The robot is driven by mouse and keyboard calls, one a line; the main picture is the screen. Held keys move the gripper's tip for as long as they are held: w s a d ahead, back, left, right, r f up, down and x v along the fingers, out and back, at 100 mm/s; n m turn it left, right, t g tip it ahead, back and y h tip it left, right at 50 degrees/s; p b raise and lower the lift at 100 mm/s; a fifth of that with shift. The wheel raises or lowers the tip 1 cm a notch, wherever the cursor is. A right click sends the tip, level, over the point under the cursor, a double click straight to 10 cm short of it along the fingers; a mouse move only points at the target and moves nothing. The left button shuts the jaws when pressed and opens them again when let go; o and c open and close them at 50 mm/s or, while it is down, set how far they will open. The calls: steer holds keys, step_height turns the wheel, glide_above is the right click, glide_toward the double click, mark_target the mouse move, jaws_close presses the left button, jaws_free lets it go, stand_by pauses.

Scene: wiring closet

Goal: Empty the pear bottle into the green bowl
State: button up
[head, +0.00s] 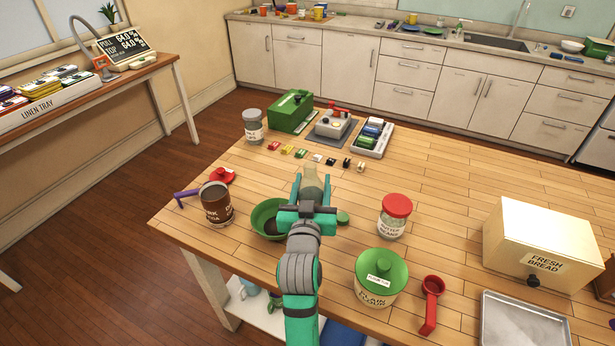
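The pear bottle (311,177), a tan-olive bottle, shows between the teal fingers of my gripper (311,190). The gripper appears shut on it; the bottle's lower part is hidden by the gripper, and I cannot tell its exact tilt. The green bowl (259,214) stands on the wooden table just left of my gripper, its right side hidden by the gripper and arm. A dark brown patch shows inside the bowl; I cannot tell whether it is contents or shadow. A small green cap (343,218) lies on the table right of the gripper.
A brown cocoa tin (217,205) stands left of the bowl, near a red lid (222,175). A red-lidded jar (395,217), a green-lidded flour canister (379,283) and a red scoop (430,306) are to the right. Small coloured clips (317,158) line the table behind.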

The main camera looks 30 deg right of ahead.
steer(key=f+n, duration=0.3)
steer(key=s+d+f+n+g, duration=0.1)
steer(key=f+n, duration=0.2)
steer(key=s+d+f+n+g, duration=0.1)
steer(key=f+n, duration=0.2)
steer(key=shift+s+d+f, duration=0.1)
steer(key=shift+s, duration=0.05)
steer(key=shift+f+n+g, duration=0.1)
steer(key=shift+n+g, duration=0.3)
steer(key=shift+n, duration=1)
steer(key=n, duration=0.1)
steer(key=r+n+g+h, duration=0.1)
steer(key=shift+w+a+n, duration=0.3)
steer(key=shift+a+n, duration=0.05)
steer(key=shift+n, duration=0.05)
steer(key=shift+w+a+r+g, duration=0.1)
steer(key=shift+r+g, duration=0.1)
steer(key=shift+g, duration=0.1)
steer(key=shift+a+r+n+h, duration=0.2)
steer(key=shift+r+n+h, duration=0.3)
steer(key=shift+r+n, duration=0.65)
steer(key=shift+f, duration=0.1)
